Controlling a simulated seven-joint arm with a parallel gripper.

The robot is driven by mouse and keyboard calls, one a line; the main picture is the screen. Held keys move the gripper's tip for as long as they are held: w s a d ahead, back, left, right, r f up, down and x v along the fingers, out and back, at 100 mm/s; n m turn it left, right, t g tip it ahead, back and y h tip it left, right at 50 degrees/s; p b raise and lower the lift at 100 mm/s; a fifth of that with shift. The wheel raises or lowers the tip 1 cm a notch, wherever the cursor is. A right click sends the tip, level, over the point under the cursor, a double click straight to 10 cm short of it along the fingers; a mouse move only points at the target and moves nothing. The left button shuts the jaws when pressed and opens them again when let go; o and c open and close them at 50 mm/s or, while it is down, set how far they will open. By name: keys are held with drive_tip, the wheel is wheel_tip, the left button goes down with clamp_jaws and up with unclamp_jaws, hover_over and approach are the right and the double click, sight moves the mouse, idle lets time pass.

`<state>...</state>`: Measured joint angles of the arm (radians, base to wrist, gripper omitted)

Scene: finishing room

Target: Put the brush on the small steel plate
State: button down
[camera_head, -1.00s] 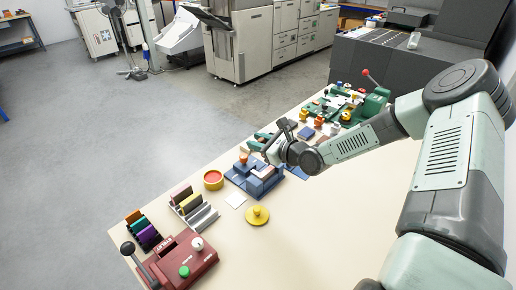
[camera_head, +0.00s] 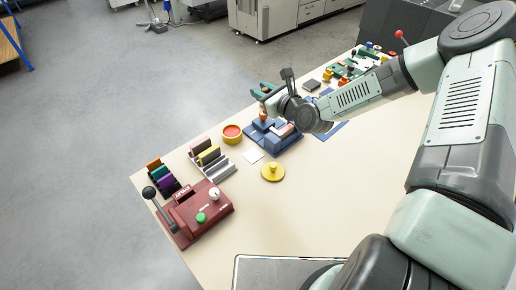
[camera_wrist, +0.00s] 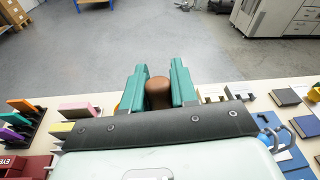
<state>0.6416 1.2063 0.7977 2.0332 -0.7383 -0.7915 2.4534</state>
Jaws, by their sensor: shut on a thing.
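In the wrist view, my gripper (camera_wrist: 158,88) has its teal fingers on either side of a brown rounded end, which I take to be the brush (camera_wrist: 158,93). Its lower part is hidden behind the gripper body. In the head view, my gripper (camera_head: 264,92) is over the far edge of the table, just beyond the blue tray. I cannot tell for certain which item is the small steel plate; a grey metal panel (camera_head: 262,272) shows at the bottom edge, beside the base of my arm.
The blue tray (camera_head: 291,143) holds blocks and an orange-topped piece. Nearby are a red-and-yellow pot (camera_head: 232,133), a white square (camera_head: 253,156), a yellow knobbed disc (camera_head: 272,172) and a grey rack (camera_head: 221,170). A maroon lever machine (camera_head: 203,212) stands front left. The table's front middle is bare.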

drive_tip(key=s+a+f+m+t+h, duration=0.2)
drive_tip(key=a+m+t+h, duration=0.1)
drive_tip(key=m+t+h, duration=0.25)
drive_tip(key=m+h, duration=0.5)
hover_over(253, 151)
drive_tip(key=shift+n+y, duration=0.25)
wheel_tip(253, 151, down, 13)
drive_tip(key=shift+s+f, duration=0.1)
drive_tip(key=shift+f, duration=0.1)
drive_tip(key=shift+f, duration=0.1)
drive_tip(key=c, duration=1.1)
unclamp_jaws()
drive_tip(key=shift+c, duration=0.2)
drive_tip(key=shift+s, duration=0.1)
drive_tip(key=s, duration=0.7)
drive_tip(key=shift+s, duration=0.15)
